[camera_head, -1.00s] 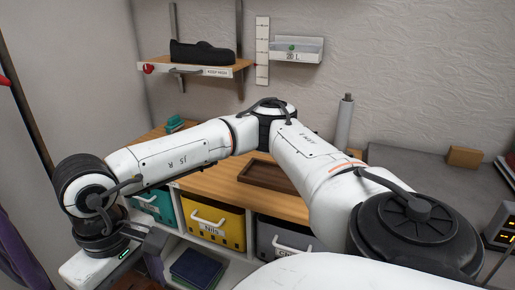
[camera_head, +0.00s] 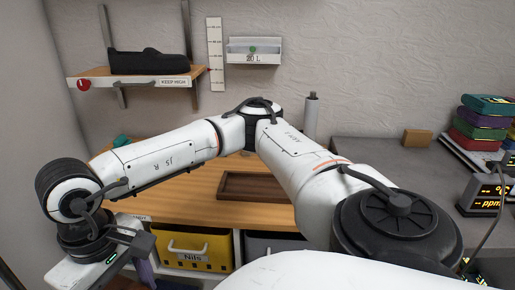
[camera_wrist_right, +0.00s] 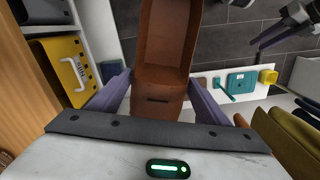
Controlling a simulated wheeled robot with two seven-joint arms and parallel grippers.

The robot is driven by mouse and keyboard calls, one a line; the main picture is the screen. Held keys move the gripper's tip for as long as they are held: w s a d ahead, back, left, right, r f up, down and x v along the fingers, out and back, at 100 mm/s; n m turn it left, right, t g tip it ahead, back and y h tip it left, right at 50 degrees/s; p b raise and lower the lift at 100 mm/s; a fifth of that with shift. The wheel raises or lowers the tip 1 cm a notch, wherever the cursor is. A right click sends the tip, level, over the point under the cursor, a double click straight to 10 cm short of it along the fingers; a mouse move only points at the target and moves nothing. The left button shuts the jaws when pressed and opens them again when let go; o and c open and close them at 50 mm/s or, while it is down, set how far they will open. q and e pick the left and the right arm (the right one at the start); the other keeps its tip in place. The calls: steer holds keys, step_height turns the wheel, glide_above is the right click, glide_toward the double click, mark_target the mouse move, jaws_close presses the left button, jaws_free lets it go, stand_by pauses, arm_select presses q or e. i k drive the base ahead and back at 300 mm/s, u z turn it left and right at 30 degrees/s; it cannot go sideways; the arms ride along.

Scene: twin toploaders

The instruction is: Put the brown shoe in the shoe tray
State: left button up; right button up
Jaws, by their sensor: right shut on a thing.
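The brown shoe (camera_wrist_right: 165,45) is between the purple fingers of my right gripper (camera_wrist_right: 162,95) in the right wrist view. The fingers close on its sides near one end, and the rest extends away toward the top edge. In the head view my right gripper (camera_head: 140,268) is at the lower left, in front of the bench, and I cannot make out the shoe there. A dark brown, shallow tray (camera_head: 228,198), likely the shoe tray, lies on the wooden bench top, right of the gripper and partly behind my right arm. Its visible part looks empty.
A yellow bin (camera_head: 203,258) marked Nils and a grey bin (camera_head: 265,243) sit under the bench top (camera_head: 180,200). A black shoe (camera_head: 150,62) stands on a wall shelf (camera_head: 130,82). Stacked books (camera_head: 484,120) and a display (camera_head: 483,195) are at the right.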

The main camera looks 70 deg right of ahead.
mark_target(271, 188)
steer(key=z, duration=1.9)
steer(key=i, duration=1)
